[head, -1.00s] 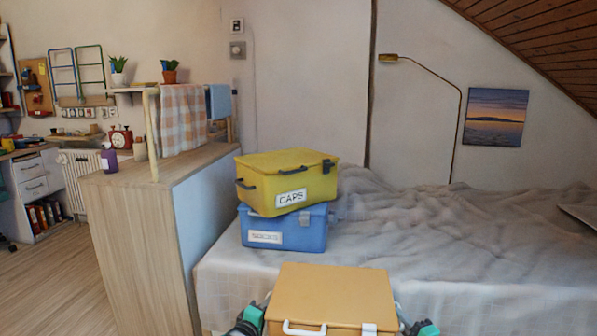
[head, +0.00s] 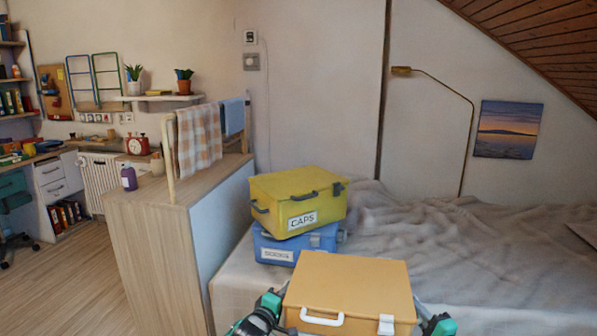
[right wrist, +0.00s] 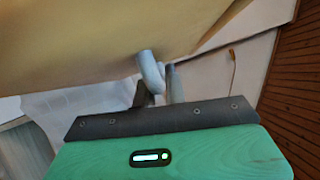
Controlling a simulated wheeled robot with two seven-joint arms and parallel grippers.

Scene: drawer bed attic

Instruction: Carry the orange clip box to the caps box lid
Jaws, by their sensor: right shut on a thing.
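The orange clip box (head: 352,282) is held level in front of me at the bottom of the head view, with a white handle and clip on its near side. My right gripper (right wrist: 160,88) is shut on a pale side handle of this box; in the head view it shows at the box's right side (head: 437,322). My left gripper (head: 262,312) is at the box's left side; its fingers are hidden. The yellow caps box (head: 298,203), its lid (head: 290,184) closed and clear, sits on the blue box (head: 276,250), just beyond the orange box.
The boxes stand on a bed with a rumpled grey cover (head: 470,240). A wooden cabinet (head: 150,260) with a rail and hanging cloths stands to the left. The bed to the right is free, and the floor at far left is clear.

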